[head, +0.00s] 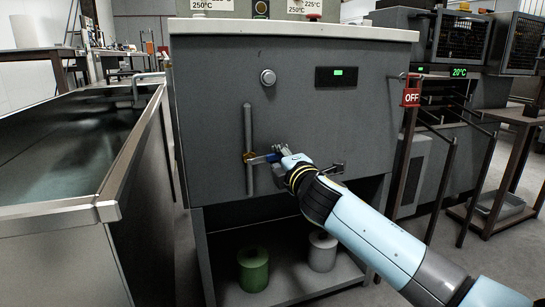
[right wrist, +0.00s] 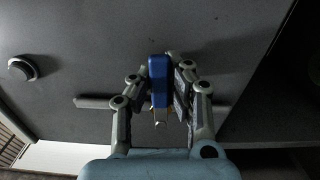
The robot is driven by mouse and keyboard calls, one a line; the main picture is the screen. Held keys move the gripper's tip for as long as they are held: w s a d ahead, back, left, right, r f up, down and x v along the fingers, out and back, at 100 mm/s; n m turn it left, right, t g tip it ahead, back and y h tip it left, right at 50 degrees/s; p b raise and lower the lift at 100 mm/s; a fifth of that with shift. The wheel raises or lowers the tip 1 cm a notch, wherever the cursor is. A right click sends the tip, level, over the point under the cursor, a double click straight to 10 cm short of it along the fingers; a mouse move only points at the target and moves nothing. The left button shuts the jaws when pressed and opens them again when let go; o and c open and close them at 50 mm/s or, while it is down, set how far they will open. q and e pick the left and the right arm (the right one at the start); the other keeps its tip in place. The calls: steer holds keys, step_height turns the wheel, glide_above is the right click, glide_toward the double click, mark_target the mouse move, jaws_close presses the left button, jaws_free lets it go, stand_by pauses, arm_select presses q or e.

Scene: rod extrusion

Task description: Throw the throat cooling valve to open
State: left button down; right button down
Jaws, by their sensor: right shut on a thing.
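The throat cooling valve shows in the head view as a brass body (head: 249,158) on a vertical grey pipe (head: 248,125) on the machine's front panel. Its blue lever (head: 265,158) points right, roughly level and across the pipe. My right gripper (head: 279,154) is shut on the blue lever, reaching in from the lower right. In the right wrist view the blue lever (right wrist: 159,80) lies between the fingers of my right gripper (right wrist: 160,85), and the pipe (right wrist: 95,102) runs sideways behind. The brass body is mostly hidden there. My left gripper is not in view.
A round knob (head: 268,77) and a small green-lit display (head: 338,76) are above on the panel. A metal water trough (head: 107,211) stands at left. A red OFF tag (head: 411,97) hangs at right. Green (head: 253,270) and grey (head: 322,252) spools sit on the shelf below.

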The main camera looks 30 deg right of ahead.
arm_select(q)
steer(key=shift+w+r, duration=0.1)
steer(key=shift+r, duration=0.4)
arm_select(e)
steer(key=shift+r+n, duration=0.25)
steer(key=shift+n, duration=0.15)
arm_select(q)
steer(key=shift+p, duration=0.3)
arm_select(e)
steer(key=shift+a+r+n+p, duration=0.15)
steer(key=shift+r+n+p, duration=0.4)
steer(key=shift+n+p, duration=0.2)
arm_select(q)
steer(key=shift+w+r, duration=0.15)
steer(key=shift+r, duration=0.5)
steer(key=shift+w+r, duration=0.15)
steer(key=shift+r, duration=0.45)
arm_select(e)
steer(key=shift+n, duration=0.25)
